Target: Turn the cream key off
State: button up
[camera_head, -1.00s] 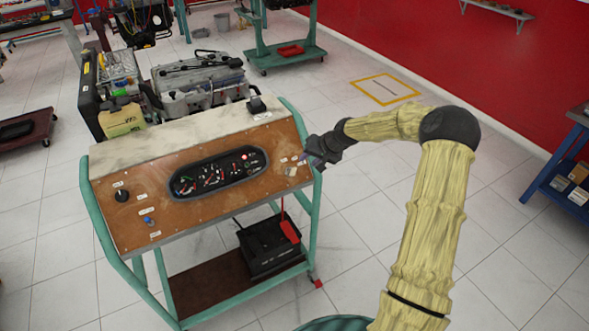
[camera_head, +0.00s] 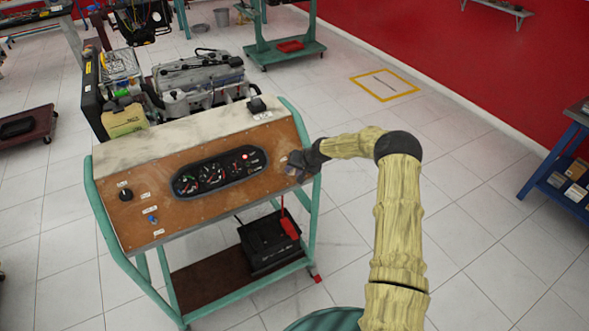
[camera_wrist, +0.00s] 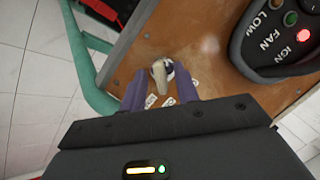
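The cream key (camera_wrist: 160,76) sits in its round lock on the brown panel (camera_wrist: 205,78), between my two fingers in the wrist view. My gripper (camera_wrist: 161,71) is open, with one purple finger on each side of the key and small gaps showing. A cream tag-like piece (camera_wrist: 151,101) hangs just below the key. In the head view my gripper (camera_head: 294,163) is at the right end of the panel (camera_head: 215,205) and covers the key.
The gauge cluster (camera_head: 220,171) lies left of my gripper, with a red light (camera_wrist: 303,35) lit by the IGN label. A green frame tube (camera_wrist: 85,55) runs along the panel's edge. The floor (camera_head: 470,235) to the right is clear.

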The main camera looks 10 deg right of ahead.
jog(key=shift+a, duration=0.15)
grip_shut()
jog(key=shift+w+n+b, duration=0.1)
jog(key=shift+n+b, duration=0.2)
jog(key=shift+b, duration=0.25)
jog(key=n+h+b, duration=0.1)
jog(key=n+b, duration=0.1)
jog(key=b, duration=0.1)
jog(key=shift+a+f+n+b, duration=0.1)
jog(key=shift+n+b, duration=0.2)
jog(key=shift+a+r+n+h+b, duration=0.15)
jog(key=shift+n+h+b, duration=0.65)
jog(key=shift+n+b, duration=1)
jog(key=shift+r, duration=0.1)
grip_release()
